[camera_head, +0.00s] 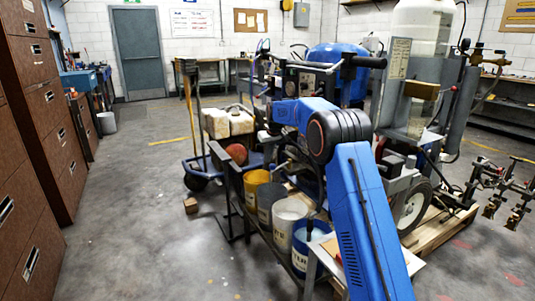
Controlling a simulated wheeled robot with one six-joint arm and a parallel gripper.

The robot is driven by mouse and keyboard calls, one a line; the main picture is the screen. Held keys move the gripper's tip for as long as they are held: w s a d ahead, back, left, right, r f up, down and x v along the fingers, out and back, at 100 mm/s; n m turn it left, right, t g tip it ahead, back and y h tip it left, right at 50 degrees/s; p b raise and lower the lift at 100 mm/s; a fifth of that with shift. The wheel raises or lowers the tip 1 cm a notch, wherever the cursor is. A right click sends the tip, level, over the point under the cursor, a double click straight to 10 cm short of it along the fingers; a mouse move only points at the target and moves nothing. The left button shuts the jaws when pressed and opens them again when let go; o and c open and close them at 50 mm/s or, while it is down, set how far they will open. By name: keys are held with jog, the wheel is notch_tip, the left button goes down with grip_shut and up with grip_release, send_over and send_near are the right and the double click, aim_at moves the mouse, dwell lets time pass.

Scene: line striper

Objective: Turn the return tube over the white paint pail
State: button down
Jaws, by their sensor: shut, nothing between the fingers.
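A white paint pail (288,230) stands in a row of pails on the low rack, between a grey pail (269,203) and a blue pail (306,248) with a white label. Thin dark and grey tubing hangs above the pails behind my arm, but I cannot tell which piece is the return tube or where its outlet points. My blue arm rises from the bottom right and bends at a dark joint above the striper. Its far end points left and away. My gripper is hidden beyond the arm links, so its jaws do not show.
A yellow pail (254,187) stands at the far end of the row. A blue cart (207,166) with a whitish container is behind it. The striper's wheel (412,207) and a wooden pallet (440,230) are at right.

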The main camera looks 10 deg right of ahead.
jog(key=shift+s+d+f, duration=0.1)
jog(key=shift+s+d, duration=0.1)
jog(key=shift+s, duration=0.45)
jog(key=shift+s+d+f, duration=0.1)
jog(key=shift+s+d, duration=0.05)
jog(key=shift+s, duration=0.45)
